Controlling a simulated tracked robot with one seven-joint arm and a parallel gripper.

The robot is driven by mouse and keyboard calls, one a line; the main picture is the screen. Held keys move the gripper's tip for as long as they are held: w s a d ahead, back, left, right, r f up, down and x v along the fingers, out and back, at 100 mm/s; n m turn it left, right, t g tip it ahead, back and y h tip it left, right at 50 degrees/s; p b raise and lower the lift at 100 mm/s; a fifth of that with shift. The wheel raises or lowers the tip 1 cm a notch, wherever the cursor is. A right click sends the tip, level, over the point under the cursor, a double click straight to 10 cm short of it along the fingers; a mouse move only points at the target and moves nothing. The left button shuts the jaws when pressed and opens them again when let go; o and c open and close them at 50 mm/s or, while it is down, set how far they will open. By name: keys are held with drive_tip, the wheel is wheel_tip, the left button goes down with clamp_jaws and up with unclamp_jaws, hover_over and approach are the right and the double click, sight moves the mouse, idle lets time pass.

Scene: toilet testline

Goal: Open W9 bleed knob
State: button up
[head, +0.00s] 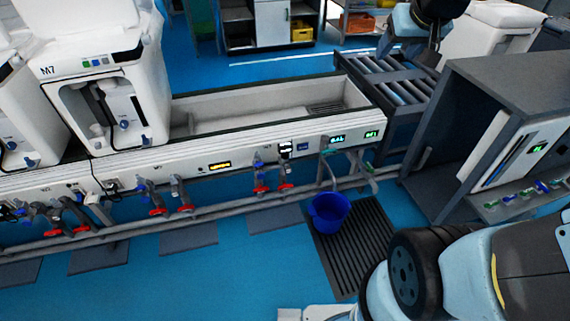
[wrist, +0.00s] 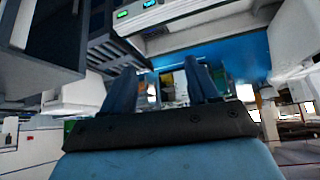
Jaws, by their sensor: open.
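I cannot make out a W9 label, so I cannot tell which knob is the W9 bleed knob. Along the front of the white test line (head: 225,167), several small pipe valves carry blue knobs and red handles. One pair of red handles (head: 261,188) sits below the middle of the line, and another red handle (head: 184,208) is further left. A blue bucket (head: 328,211) stands under the line's right end. My gripper (wrist: 163,78) shows in the wrist view with its two dark fingers apart and nothing between them. It touches no knob that I can see.
A dark slatted floor grate (head: 350,245) lies under and beside the bucket. A roller conveyor (head: 393,85) adjoins the line's right end. A grey cabinet with a row of coloured knobs (head: 520,195) stands at right. Blue floor in front of the line is largely free.

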drive_tip(key=w+a+f+t, duration=0.1)
drive_tip(key=w+a+f, duration=0.15)
drive_tip(key=w, duration=0.45)
drive_tip(key=w+a+f+n+t, duration=0.1)
drive_tip(key=w+a+f, duration=0.1)
drive_tip(key=w+f, duration=0.35)
drive_tip(key=w+a+f+t, duration=0.1)
drive_tip(key=w+a+f, duration=0.1)
drive_tip(key=w, duration=0.7)
drive_tip(key=w+a+f+y, duration=0.1)
drive_tip(key=w+a+f, duration=0.2)
drive_tip(key=w+f, duration=0.5)
drive_tip(key=n+t+y, duration=0.2)
drive_tip(key=n+t, duration=0.1)
drive_tip(key=t, duration=0.2)
hover_over(288, 171)
drive_tip(key=w+d, duration=0.2)
drive_tip(key=d, duration=0.1)
wheel_tip(288, 171, down, 33)
drive_tip(key=s+f+n+t+y, duration=0.1)
drive_tip(key=s+f+t, duration=0.1)
drive_tip(key=s+f, duration=1.45)
drive_tip(key=x, duration=0.5)
drive_tip(key=f+x, duration=0.1)
drive_tip(key=x, duration=0.4)
drive_tip(key=d+x, duration=0.1)
drive_tip(key=x, duration=0.4)
drive_tip(key=shift+w+a+f, duration=0.1)
drive_tip(key=shift+w+f, duration=0.25)
drive_tip(key=shift+w, duration=0.05)
